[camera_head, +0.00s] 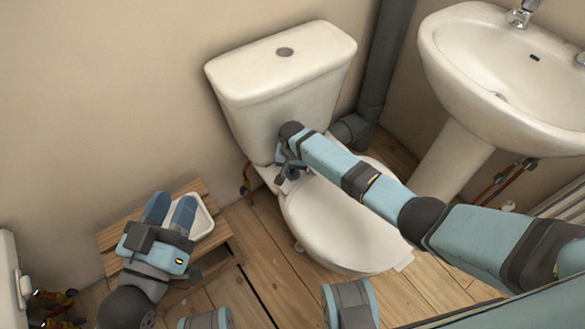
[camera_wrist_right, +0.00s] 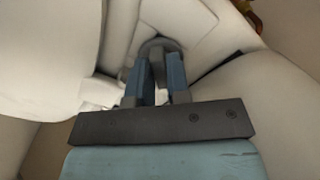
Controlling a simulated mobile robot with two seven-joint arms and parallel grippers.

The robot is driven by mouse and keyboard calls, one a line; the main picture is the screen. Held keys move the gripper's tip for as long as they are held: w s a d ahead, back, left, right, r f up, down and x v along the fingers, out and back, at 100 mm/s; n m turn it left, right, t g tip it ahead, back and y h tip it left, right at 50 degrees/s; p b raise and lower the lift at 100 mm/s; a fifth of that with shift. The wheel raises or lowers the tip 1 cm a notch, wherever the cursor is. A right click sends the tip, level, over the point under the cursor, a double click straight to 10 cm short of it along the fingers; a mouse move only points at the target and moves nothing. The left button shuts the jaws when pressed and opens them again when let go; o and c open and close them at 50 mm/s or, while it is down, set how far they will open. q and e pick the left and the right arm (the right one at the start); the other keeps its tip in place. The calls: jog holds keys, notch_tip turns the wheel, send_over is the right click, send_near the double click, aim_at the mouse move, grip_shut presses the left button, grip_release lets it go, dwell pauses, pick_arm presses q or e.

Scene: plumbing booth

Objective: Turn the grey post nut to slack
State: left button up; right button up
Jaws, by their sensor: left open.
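The toilet with its white cistern (camera_head: 285,75) stands against the back wall. In the right wrist view a dark grey round part, which looks like the post nut (camera_wrist_right: 158,44), sits below pale ceramic. My right gripper (camera_wrist_right: 158,72) points at it, with a finger on either side of a narrow gap and the tips at its near edge. Whether the fingers press on it I cannot tell. In the head view my right gripper (camera_head: 287,168) is beside the cistern's lower front, and the nut is not clearly seen there. My left gripper (camera_head: 172,202) is open and empty above a wooden stool.
The wooden stool (camera_head: 110,238) bears a white tray (camera_head: 205,218). The toilet's closed lid (camera_head: 345,235) lies below my right arm. A grey waste pipe (camera_head: 385,60) and a pedestal basin (camera_head: 480,95) stand at the right. Floorboards between stool and toilet are clear.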

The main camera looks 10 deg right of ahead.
grip_shut()
